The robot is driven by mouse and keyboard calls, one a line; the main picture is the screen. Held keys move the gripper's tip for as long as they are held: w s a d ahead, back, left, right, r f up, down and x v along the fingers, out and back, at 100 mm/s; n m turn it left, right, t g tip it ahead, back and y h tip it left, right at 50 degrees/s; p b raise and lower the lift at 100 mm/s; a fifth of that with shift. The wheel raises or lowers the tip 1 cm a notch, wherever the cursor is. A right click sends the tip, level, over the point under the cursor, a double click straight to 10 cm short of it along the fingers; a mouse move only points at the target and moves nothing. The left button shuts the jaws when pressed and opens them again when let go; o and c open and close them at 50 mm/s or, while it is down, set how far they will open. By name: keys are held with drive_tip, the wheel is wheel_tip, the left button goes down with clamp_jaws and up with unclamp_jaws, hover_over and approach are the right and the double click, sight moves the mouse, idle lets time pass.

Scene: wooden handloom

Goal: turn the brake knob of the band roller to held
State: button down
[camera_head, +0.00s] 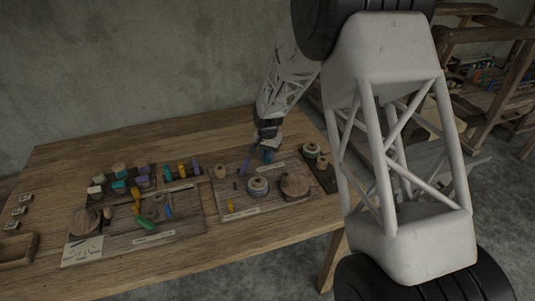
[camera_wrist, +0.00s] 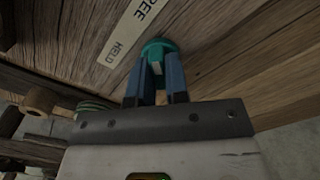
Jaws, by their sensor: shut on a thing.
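In the wrist view, the teal brake knob (camera_wrist: 158,46) sits between the two dark blue fingers of my gripper (camera_wrist: 157,72), which is shut on it. A small pale mark shows on the knob's near side, between the fingers. A pale label strip (camera_wrist: 128,33) beside the knob reads HELD at its near end and FREE farther up, partly cut off by the frame. Which word the knob is set to, I cannot tell. In the head view the knob (camera_head: 268,157) is a small teal spot below my gripper (camera_head: 267,146) at the board's back edge. I cannot make out the band roller.
Spools (camera_head: 312,150) stand on a dark strip right of the board. A round wooden piece (camera_head: 295,184) and a pale spool (camera_head: 258,187) sit on the board in front. Several coloured pieces lie on the left board (camera_head: 190,228). The wooden table (camera_head: 70,150) is bare at back left.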

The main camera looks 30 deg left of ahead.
drive_tip(key=n, duration=1.1)
drive_tip(key=shift+n, duration=0.3)
drive_tip(key=n, duration=0.4)
idle(0.4)
drive_tip(key=c, duration=1.1)
unclamp_jaws()
